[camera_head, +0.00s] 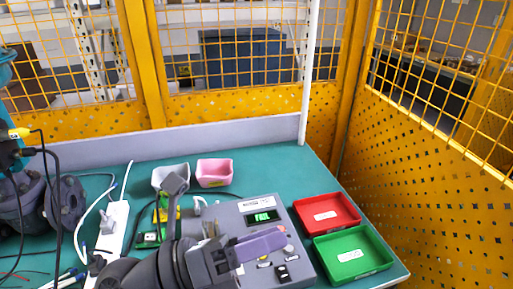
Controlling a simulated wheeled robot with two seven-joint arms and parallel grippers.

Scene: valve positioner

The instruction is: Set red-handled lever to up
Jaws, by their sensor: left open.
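The grey control box (284,215) sits on the green table, with a small green-lit display (262,217) near its top. I cannot make out a red-handled lever; part of the box's face is hidden behind my gripper and arm. My left gripper (228,211) is open over the left part of the box. One finger points up left of the box and the other, purplish-grey, reaches right across its face below the display. I see nothing between the fingers, and contact with the box cannot be told. My right gripper is not in view.
A red tray (327,226) and a green tray (381,262) stand right of the box. A white power strip (113,226), cables and a dark valve body (66,200) crowd the left. Yellow mesh fencing encloses the table.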

